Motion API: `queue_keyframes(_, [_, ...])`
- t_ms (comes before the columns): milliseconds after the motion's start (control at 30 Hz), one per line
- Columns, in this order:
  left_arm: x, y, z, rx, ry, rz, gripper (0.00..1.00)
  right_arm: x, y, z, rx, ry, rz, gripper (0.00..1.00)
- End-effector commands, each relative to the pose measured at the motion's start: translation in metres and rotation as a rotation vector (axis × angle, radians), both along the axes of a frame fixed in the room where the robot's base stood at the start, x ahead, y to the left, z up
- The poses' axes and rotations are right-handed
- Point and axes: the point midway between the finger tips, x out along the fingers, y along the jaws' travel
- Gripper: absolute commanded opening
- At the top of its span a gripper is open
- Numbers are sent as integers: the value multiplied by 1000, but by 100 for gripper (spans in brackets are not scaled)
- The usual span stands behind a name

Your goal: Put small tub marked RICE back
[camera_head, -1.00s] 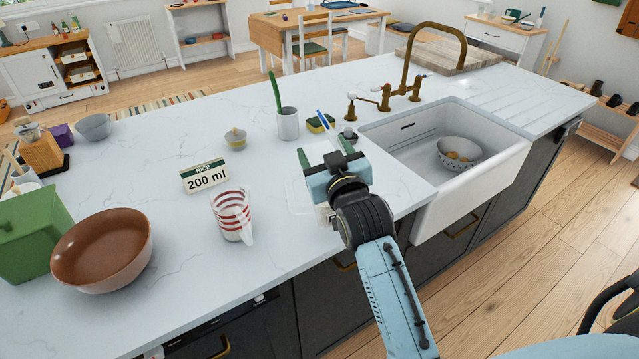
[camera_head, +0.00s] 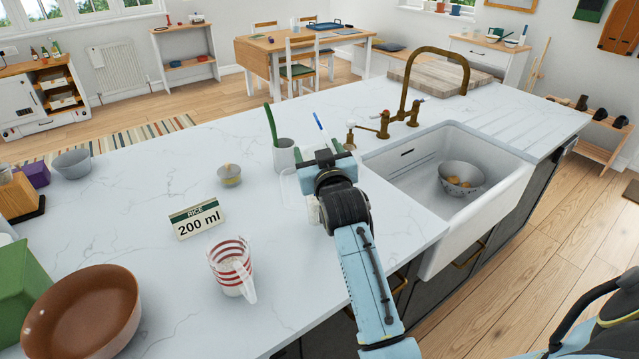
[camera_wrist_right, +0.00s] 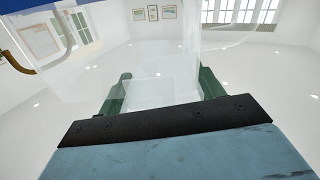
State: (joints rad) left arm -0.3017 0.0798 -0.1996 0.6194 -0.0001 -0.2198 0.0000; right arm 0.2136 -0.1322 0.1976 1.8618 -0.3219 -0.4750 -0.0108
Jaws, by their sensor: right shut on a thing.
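My right gripper (camera_head: 324,160) is over the counter, left of the sink, seen from behind; its fingertips are mostly hidden in the head view. In the right wrist view its green fingers (camera_wrist_right: 164,92) are shut on a clear, see-through tub (camera_wrist_right: 165,58). The tub's faint edge (camera_head: 289,186) shows left of the gripper in the head view. No RICE marking is readable on it, and I cannot tell whether it touches the counter. My left gripper is not in view.
Close beyond the gripper stand a grey utensil pot (camera_head: 284,154) and a blue-handled brush (camera_head: 320,124). A small bowl (camera_head: 229,176) stands left. The sink (camera_head: 440,215) with a colander (camera_head: 461,180) is right. A brown bowl (camera_head: 85,315) is front left.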

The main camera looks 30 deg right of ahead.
Motion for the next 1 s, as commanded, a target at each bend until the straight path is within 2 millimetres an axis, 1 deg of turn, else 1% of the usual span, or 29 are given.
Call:
queue_keyframes(33, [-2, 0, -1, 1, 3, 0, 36, 0, 0, -5, 0, -3, 0, 0])
queue_keyframes(167, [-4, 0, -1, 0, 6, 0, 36, 0, 0, -15, 0, -5, 1, 0])
queue_keyframes(300, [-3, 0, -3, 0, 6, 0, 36, 0, 0, -35, 0, -3, 0, 0])
queue_keyframes(400, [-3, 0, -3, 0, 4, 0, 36, 0, 0, -46, -2, -5, 1, 0])
queue_keyframes(833, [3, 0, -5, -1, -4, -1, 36, 0, 0, -52, -1, -7, 1, 0])
queue_keyframes(867, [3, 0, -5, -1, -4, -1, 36, 0, 0, -55, 0, -2, 0, 68])
queue_keyframes(1000, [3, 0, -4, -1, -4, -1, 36, 0, 0, -54, 0, -2, 0, 86])
